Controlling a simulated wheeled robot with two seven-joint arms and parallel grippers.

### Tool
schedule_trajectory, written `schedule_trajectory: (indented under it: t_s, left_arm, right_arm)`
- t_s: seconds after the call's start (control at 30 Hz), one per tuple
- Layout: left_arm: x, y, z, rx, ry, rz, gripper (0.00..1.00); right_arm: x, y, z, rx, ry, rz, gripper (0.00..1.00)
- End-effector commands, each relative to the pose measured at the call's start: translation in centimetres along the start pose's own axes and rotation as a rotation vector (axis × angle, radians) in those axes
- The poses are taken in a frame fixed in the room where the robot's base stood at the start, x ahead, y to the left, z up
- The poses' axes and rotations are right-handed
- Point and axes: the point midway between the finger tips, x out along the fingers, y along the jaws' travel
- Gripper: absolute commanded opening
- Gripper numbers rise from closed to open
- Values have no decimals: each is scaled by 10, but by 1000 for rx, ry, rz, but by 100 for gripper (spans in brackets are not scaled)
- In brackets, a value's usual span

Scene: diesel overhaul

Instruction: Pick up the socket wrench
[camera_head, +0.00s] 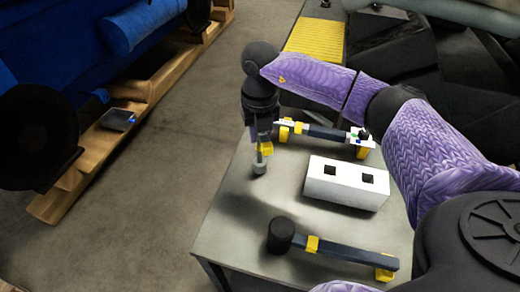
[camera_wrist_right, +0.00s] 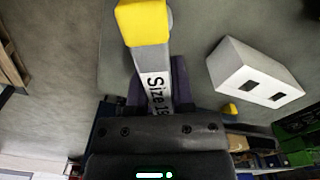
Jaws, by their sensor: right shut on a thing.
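My right gripper (camera_head: 262,138) points down over the left part of the grey table and is shut on the socket wrench. The wrench's yellow part and grey lower end (camera_head: 259,167) show below the fingers in the head view. In the right wrist view the wrench (camera_wrist_right: 153,62) runs out from between the fingers (camera_wrist_right: 155,88), with a yellow end and a white label reading "Size 18", partly covered. The head view does not show clearly whether its lower end touches the table. My left gripper is not in view.
A white block (camera_head: 345,184) with two square holes stands mid-table and shows in the wrist view (camera_wrist_right: 250,72). A dark bar tool (camera_head: 325,133) on yellow supports lies behind it. A black-headed tool (camera_head: 345,253) lies in front. The table's left side (camera_head: 235,225) is clear.

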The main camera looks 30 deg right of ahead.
Motion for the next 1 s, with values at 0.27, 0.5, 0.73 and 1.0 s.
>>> schedule_trajectory:
  t_s: [0.27,0.5,0.73,1.0]
  left_arm:
    - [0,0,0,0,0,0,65]
    - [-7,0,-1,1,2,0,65]
    - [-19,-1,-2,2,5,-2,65]
    - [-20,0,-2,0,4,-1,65]
  right_arm:
    - [-1,0,0,0,-1,1,0]
    - [-25,0,1,0,-6,3,0]
    - [-84,0,1,0,-5,3,0]
    - [-101,0,0,0,-1,0,0]
